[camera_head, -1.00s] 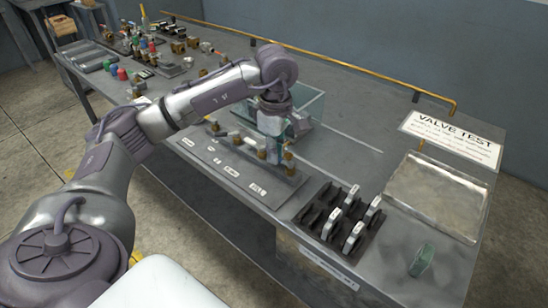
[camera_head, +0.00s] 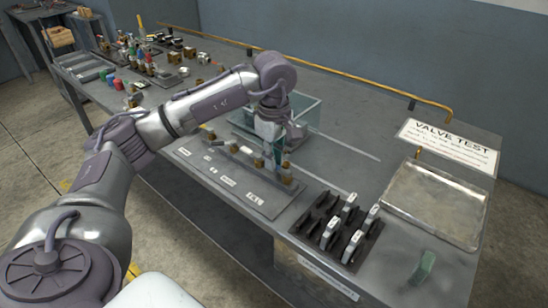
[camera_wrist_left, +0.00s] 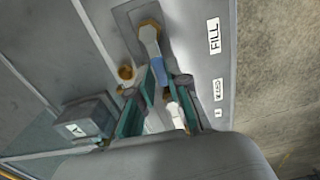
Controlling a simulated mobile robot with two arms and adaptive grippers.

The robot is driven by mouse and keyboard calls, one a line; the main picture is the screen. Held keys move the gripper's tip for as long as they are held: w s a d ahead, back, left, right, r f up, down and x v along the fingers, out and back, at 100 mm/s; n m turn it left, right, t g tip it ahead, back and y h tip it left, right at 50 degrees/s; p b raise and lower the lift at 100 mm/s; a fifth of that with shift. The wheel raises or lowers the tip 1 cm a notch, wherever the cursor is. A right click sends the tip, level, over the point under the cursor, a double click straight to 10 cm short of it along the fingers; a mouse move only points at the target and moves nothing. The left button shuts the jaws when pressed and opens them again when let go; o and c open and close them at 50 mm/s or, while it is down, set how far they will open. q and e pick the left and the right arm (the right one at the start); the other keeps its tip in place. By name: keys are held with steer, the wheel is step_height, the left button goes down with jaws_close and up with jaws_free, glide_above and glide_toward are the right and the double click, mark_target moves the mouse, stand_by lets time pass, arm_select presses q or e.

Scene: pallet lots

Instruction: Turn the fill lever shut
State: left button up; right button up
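The fill lever (camera_wrist_left: 156,66) shows in the left wrist view as a pale handle with a blue section, running from a brass hex fitting beside the FILL label (camera_wrist_left: 214,36). My left gripper (camera_wrist_left: 162,84) has its teal fingers on either side of the lever's blue part, with a narrow gap showing; firm contact is not visible. In the head view my left gripper (camera_head: 271,148) points down over the labelled valve panel (camera_head: 212,178), and the lever there is mostly hidden by it. My right gripper is in neither view.
A clear-walled tank (camera_head: 305,113) stands right behind the gripper. A black rack (camera_head: 330,228) with white-topped parts, a shallow metal tray (camera_head: 435,205), a green block (camera_head: 424,268) and the VALVE TEST sign (camera_head: 450,145) are to the right. A brass pipe (camera_head: 340,78) runs along the back.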

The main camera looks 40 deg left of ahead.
arm_select(q)
steer(key=o, duration=0.3)
step_height(320, 180, up, 8)
stand_by(0.7)
steer(key=shift+s+f, duration=0.1)
stand_by(0.4)
